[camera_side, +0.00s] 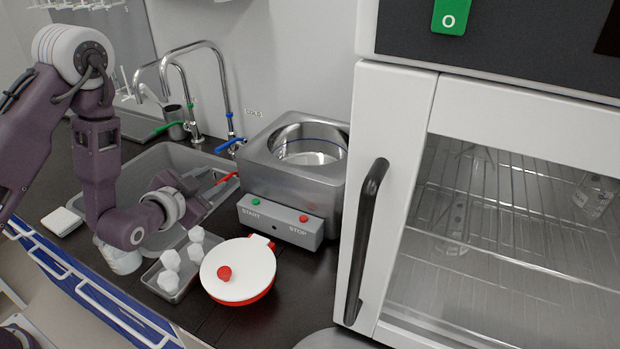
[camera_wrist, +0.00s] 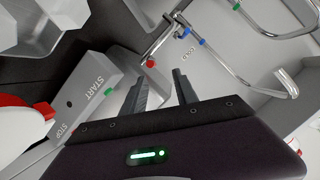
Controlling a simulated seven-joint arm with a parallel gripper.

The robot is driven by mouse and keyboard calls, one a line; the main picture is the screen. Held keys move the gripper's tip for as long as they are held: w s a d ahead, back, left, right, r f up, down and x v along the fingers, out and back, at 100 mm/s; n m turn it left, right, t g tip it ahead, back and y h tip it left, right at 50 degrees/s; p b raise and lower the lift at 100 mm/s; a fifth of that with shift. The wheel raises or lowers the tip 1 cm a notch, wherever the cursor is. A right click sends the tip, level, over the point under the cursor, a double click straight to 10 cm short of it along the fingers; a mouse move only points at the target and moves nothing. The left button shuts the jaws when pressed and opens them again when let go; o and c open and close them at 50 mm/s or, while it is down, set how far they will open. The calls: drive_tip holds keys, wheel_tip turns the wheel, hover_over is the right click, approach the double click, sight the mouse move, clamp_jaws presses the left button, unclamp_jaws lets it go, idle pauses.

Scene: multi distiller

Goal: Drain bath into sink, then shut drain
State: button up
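The bath (camera_side: 262,172) is a steel box with a round basin, with a thin blue line inside its wall; I cannot tell the liquid level. A red drain handle (camera_side: 226,179) sticks out from its left side over the sink. The grey sink (camera_side: 160,158) lies left of the bath. My gripper (camera_side: 207,175) is over the sink, just left of the red handle. In the wrist view, my gripper's two fingers (camera_wrist: 160,88) are apart with nothing between them. The red handle's tip (camera_wrist: 151,62) shows just beyond them. Whether the drain is open is unclear.
A START/STOP panel (camera_side: 280,222) fronts the bath. Taps with a green handle (camera_side: 168,128) and a blue handle (camera_side: 229,143) stand behind the sink. A white-and-red lid (camera_side: 240,268) and a tray of white pieces (camera_side: 172,292) are in front. A cabinet (camera_side: 395,130) stands right.

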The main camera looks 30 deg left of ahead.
wheel_tip(320, 180, up, 5)
drive_tip(key=shift+a+r, duration=0.1)
drive_tip(key=shift+r, duration=0.1)
idle(0.3)
drive_tip(key=s+d+r+n+g+h, duration=0.1)
drive_tip(key=s+d+r+n+g, duration=0.15)
drive_tip(key=s+r, duration=0.35)
drive_tip(key=s+d+r+n+g+h, duration=0.1)
drive_tip(key=s+r+n+g, duration=0.25)
drive_tip(key=s, duration=0.55)
drive_tip(key=s+d+r+g, duration=0.2)
drive_tip(key=s, duration=1.4)
drive_tip(key=shift+m+g+h, duration=0.3)
drive_tip(key=shift+m, duration=0.1)
